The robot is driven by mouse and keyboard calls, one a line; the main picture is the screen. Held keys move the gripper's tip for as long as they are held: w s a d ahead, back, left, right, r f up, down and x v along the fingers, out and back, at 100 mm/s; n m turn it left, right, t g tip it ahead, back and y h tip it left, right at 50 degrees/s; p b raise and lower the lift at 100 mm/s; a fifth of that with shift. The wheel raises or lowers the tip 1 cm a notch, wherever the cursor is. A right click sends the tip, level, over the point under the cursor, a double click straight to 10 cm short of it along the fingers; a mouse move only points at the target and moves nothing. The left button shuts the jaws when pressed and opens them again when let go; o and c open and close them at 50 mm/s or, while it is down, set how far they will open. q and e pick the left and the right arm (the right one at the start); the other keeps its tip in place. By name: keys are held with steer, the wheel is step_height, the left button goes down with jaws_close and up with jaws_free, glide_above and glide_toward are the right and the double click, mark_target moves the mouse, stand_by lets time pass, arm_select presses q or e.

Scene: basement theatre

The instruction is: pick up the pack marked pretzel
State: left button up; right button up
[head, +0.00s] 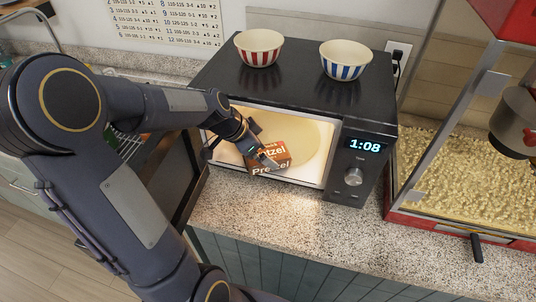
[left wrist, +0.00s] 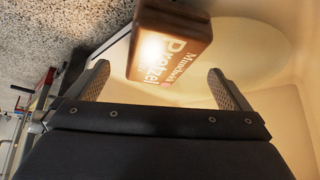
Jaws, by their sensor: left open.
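The pretzel pack (head: 272,156) is a small brown and orange box with white lettering. It sits inside the lit, open microwave (head: 362,130), near the front edge of the opening. My left gripper (head: 262,150) reaches into the microwave and is at the pack. In the left wrist view the pack (left wrist: 170,45) lies just beyond and between the two spread fingertips (left wrist: 160,85), with gaps on both sides. The gripper is open and holds nothing. My right gripper is not in view.
A red-striped bowl (head: 259,48) and a blue-striped bowl (head: 346,60) stand on the microwave. The microwave door hangs open at left, partly behind my arm. A popcorn machine (head: 465,180) stands at right. Speckled counter (head: 290,228) is free in front.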

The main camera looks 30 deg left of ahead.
mark_target(267, 153)
arm_select(q)
steer(key=x, duration=0.4)
steer(key=shift+d+f+p, duration=0.1)
steer(key=shift+f+p, duration=0.1)
steer(key=shift+p, duration=0.1)
steer(key=shift+s, duration=0.1)
steer(key=shift+c, duration=0.3)
steer(key=c, duration=1.2)
steer(key=shift+r, duration=0.25)
